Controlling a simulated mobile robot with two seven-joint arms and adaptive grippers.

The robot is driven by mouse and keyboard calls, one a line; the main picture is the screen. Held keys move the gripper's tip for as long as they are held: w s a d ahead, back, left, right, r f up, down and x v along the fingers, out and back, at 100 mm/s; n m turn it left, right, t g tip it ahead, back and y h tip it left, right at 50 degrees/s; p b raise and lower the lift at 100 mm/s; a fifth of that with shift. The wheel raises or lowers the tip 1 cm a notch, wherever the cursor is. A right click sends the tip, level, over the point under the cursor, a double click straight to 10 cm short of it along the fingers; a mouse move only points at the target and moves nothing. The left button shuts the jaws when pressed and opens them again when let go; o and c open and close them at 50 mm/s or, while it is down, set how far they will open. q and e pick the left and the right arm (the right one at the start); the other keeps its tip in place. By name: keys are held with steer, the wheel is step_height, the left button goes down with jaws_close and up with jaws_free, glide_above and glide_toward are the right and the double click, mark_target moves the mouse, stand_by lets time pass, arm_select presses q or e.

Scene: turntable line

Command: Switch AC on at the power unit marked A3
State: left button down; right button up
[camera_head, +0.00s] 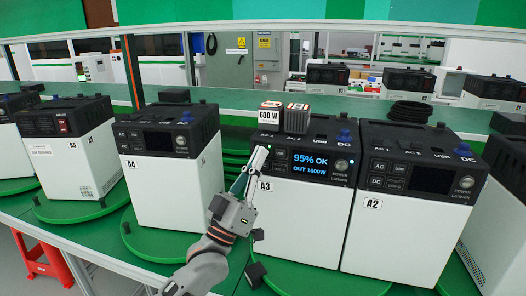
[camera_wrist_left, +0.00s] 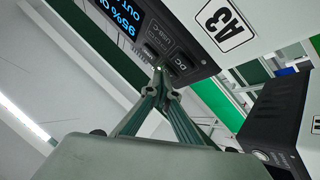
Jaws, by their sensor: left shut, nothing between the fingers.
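The power unit A3 (camera_head: 300,218) stands on a green turntable, with its A3 label (camera_head: 266,186) on the white front. Its lit screen (camera_head: 310,162) reads 95% OK, OUT 1600W. My left gripper (camera_head: 259,156) is shut and empty, its tips at the left side of the A3 panel. In the left wrist view the tips (camera_wrist_left: 160,72) are close to the panel beside the DC button (camera_wrist_left: 182,65). My right gripper is not in view.
Unit A2 (camera_head: 395,225) stands close on the right, with a dark screen. Units A4 (camera_head: 168,190) and A5 (camera_head: 75,160) stand on the left. A red stool (camera_head: 42,258) is on the floor.

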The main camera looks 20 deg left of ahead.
arm_select(q)
steer(key=shift+s+p, duration=0.4)
steer(key=shift+s, duration=0.3)
steer(key=s+p, duration=0.2)
steer(key=s, duration=0.3)
steer(key=shift+a, duration=0.1)
stand_by(0.6)
